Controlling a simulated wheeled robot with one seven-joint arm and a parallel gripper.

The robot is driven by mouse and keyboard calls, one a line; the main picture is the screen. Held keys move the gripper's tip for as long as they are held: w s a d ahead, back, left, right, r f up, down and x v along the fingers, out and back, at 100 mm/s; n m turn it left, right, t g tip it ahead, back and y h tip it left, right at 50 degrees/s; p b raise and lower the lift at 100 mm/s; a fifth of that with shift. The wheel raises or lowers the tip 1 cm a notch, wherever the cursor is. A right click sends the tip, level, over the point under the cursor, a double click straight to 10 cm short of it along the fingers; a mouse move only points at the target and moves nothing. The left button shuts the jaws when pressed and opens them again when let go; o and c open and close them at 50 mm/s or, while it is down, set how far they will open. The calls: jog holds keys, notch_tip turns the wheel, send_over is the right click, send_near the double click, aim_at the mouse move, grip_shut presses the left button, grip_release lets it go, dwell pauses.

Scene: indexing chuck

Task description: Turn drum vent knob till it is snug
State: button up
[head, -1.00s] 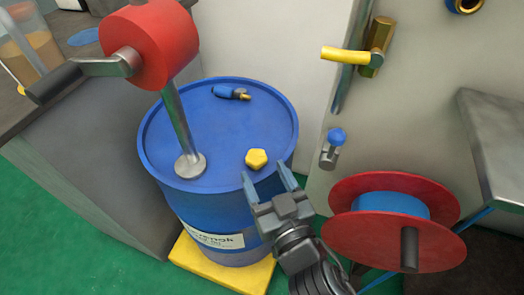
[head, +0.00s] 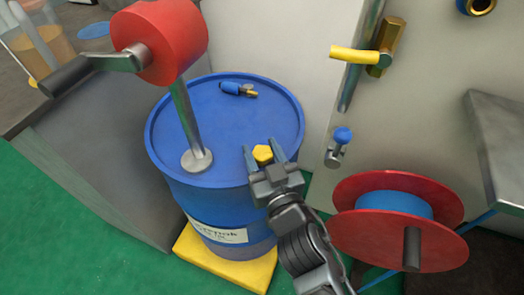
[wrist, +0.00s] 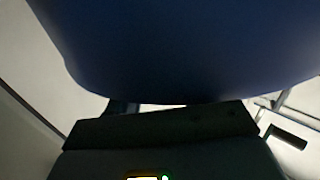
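The yellow vent knob (head: 263,154) sits on top of the blue drum (head: 240,118), near the front right of its lid. My gripper (head: 263,157) is open, with one finger on each side of the knob in the head view. I cannot tell whether the fingers touch the knob.
A red hand pump (head: 160,42) with a crank stands on the drum's left side. A small blue fitting (head: 232,88) lies at the back of the lid. A red reel (head: 385,240) stands right of my arm. A yellow-handled valve (head: 360,56) is on the wall.

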jog(key=c, duration=0.5)
jog(key=b, duration=0.4)
jog(key=shift+f+m+t+h+b, duration=0.2)
jog(key=shift+m+t+h+b, duration=0.1)
jog(key=shift+h+b, duration=0.1)
jog(key=h+b, duration=0.1)
jog(key=b, duration=0.2)
jog(key=shift+m, duration=0.4)
jog(key=shift+h+b, duration=0.3)
jog(key=shift+b, duration=0.4)
jog(key=m+h+b, duration=0.1)
jog(key=b, duration=0.1)
jog(key=m+h+b, duration=0.1)
jog(key=b, duration=0.2)
jog(key=shift+r+t+h, duration=0.25)
jog(key=shift+t+h, duration=0.15)
jog(key=shift+r+m+h+b, duration=0.2)
jog(key=shift+m+h+b, duration=1)
jog(key=shift+h+b, duration=0.65)
jog(key=shift+r+h, duration=0.15)
jog(key=shift+h, duration=0.2)
jog(key=o, duration=0.7)
jog(key=shift+o, duration=1.4)
jog(key=shift+f, duration=0.3)
